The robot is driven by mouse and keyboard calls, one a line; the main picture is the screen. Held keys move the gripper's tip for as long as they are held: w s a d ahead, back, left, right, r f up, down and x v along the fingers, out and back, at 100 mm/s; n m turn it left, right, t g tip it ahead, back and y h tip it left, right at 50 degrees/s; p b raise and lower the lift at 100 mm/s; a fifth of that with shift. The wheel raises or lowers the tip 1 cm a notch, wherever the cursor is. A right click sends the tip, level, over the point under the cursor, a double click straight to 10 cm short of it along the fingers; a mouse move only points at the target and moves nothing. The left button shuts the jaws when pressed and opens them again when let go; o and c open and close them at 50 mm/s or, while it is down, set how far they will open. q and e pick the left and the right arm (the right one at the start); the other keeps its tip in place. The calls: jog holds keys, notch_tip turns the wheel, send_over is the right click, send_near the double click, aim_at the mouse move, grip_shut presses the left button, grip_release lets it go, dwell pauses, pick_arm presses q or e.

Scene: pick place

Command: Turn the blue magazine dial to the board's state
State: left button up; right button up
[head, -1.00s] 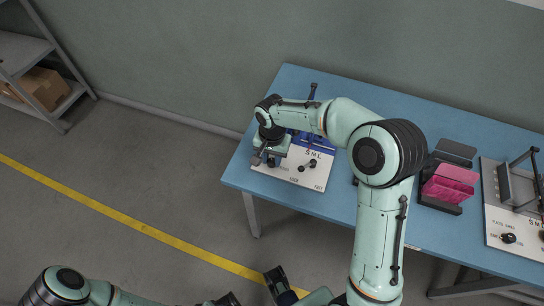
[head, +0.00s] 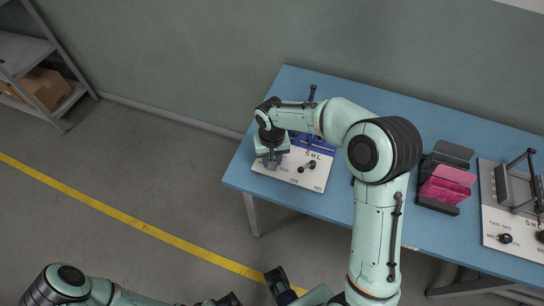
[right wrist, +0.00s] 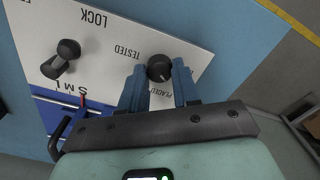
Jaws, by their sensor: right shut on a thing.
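The blue magazine's white panel (head: 317,177) lies at the left end of the blue table. Its black dial (right wrist: 159,68) shows in the right wrist view, between the labels "TESTED" and one that seems to read "PLACED". A light mark shows on the dial's lower right side. My right gripper (right wrist: 157,84) is shut on the dial, one blue finger on each side; in the head view the gripper (head: 272,158) hides it. My left gripper (head: 280,283) is only partly in view at the bottom edge, and its jaws are unclear.
A black lever knob (right wrist: 62,58) stands near the "LOCK" label and the S M L marks on the same panel. A black holder with pink pieces (head: 447,186) stands to the right. A second panel (head: 492,215) with knobs lies at the far right.

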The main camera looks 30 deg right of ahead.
jog(key=n+p, duration=0.1)
jog(key=n, duration=0.5)
jog(key=shift+r+p, duration=0.1)
jog(key=shift+p, duration=0.2)
jog(key=shift+n, duration=0.4)
jog(key=o, duration=1.1)
jog(key=shift+c, duration=0.2)
notch_tip(320, 180, up, 13)
jog(key=p, duration=0.1)
jog(key=shift+r, duration=0.15)
